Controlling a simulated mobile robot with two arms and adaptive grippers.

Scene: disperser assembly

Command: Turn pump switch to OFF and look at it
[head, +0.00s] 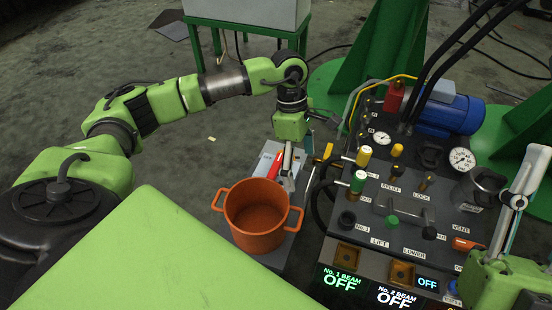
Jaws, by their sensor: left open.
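I cannot single out the pump switch on the dark control panel (345,222). Its lower right part is partly hidden by my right arm and gripper. An orange part (467,244) sits there, its label unreadable. Lit displays along the front edge read "No. 1 BEAM OFF" (342,279), "No. 2 BEAM OFF" (397,296) and "OFF" (427,283). My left gripper (298,165) is open and points down, left of the panel, above a small side surface. My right gripper (515,215) is at the right edge, partly cut off; its jaw opening cannot be made out.
An orange two-handled pot (257,214) stands left of the panel, near a red object (277,166). Yellow, green and black knobs and gauges (461,160) crowd the panel. A blue motor (450,117) and green stands (372,65) are behind. Floor at left is mostly clear.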

